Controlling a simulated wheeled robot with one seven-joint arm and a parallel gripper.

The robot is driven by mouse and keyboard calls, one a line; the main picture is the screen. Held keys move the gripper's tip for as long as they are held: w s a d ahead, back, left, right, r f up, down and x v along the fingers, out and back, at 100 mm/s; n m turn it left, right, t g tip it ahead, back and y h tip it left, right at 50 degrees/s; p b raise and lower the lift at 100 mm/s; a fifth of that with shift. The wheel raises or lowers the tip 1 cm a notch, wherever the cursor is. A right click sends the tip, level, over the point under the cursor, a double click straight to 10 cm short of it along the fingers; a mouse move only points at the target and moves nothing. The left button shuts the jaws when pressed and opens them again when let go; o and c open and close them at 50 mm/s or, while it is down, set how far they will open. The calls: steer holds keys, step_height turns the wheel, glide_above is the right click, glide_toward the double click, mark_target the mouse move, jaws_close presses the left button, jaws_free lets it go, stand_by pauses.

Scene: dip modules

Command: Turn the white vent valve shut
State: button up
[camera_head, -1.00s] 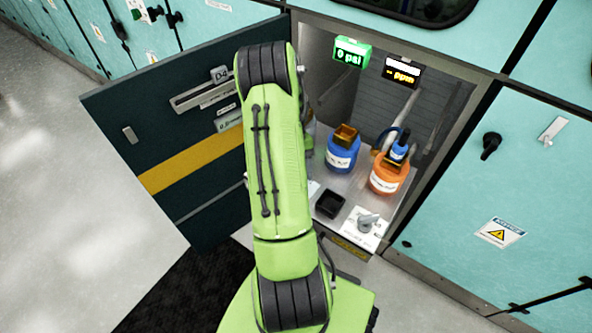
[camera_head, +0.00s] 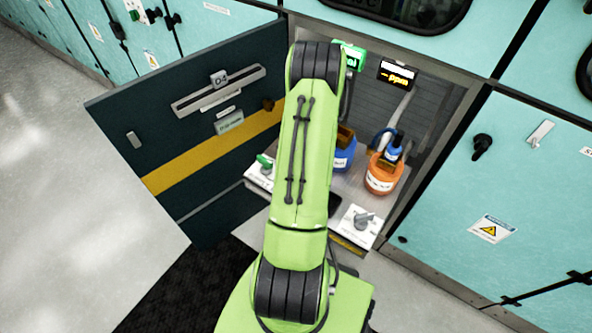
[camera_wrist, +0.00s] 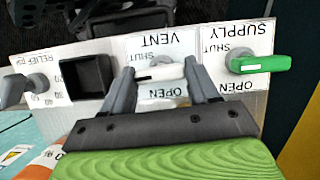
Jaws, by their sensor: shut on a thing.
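The white vent valve handle (camera_wrist: 160,72) lies crosswise on the panel plate marked VENT (camera_wrist: 155,45) in the wrist view, with SHUT and OPEN printed on either side. My gripper (camera_wrist: 159,75) is shut on this handle, one finger at each end. The fingers partly cover the handle's ends and the plate. In the head view my own arm hides the vent valve and my gripper.
The green supply valve handle (camera_wrist: 260,64) is close beside my gripper; a grey relief knob (camera_wrist: 18,88) and a black square recess (camera_wrist: 85,78) lie opposite. The dark door (camera_head: 185,135) is open.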

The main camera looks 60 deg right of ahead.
steer(key=shift+m, duration=0.4)
steer(key=o, duration=1.1)
steer(key=shift+c, duration=0.2)
steer(key=shift+r, duration=0.1)
steer(key=p+v, duration=0.4)
steer(key=v, duration=1.1)
steer(key=shift+s+r, duration=0.3)
